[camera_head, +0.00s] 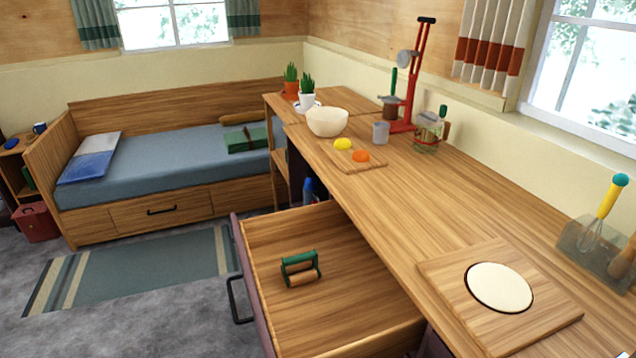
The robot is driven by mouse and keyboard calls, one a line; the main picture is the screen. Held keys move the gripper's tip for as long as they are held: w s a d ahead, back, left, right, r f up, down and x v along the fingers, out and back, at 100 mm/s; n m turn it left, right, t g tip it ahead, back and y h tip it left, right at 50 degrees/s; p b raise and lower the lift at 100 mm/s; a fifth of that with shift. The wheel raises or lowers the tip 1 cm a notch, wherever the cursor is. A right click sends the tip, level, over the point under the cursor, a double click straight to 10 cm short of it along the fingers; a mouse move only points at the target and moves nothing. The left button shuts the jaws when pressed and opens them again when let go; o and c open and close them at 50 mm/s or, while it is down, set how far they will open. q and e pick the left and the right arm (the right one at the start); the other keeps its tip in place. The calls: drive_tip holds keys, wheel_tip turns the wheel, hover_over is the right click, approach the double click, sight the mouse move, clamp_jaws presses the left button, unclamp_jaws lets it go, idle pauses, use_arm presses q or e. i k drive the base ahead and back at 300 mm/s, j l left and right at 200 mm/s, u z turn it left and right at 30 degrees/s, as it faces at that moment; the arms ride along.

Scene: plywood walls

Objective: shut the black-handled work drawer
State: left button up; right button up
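The work drawer (335,305) is pulled far out from under the wooden counter (420,195). Its black bar handle (236,300) is on the front panel, which faces left toward the room. A green-framed tool with a wooden roller (300,269) lies inside on the drawer floor; the rest of the visible floor is bare. The drawer's near end is partly cut off by the bottom edge of the picture.
On the counter are a cutting board with a white disc (500,288), a utensil holder (596,246), a jar (427,133), a red press stand (408,85) and a cream bowl (327,122). Grey carpet (150,325) left of the drawer is clear. A bed (170,165) stands behind.

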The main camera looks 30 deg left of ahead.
sight(358, 308)
drive_tip(key=k+u, duration=0.15)
drive_tip(key=u, duration=0.2)
drive_tip(key=k+j+u, duration=0.1)
drive_tip(key=u, duration=0.25)
drive_tip(key=k+j+u, duration=0.1)
drive_tip(key=u, duration=0.25)
drive_tip(key=k, duration=0.1)
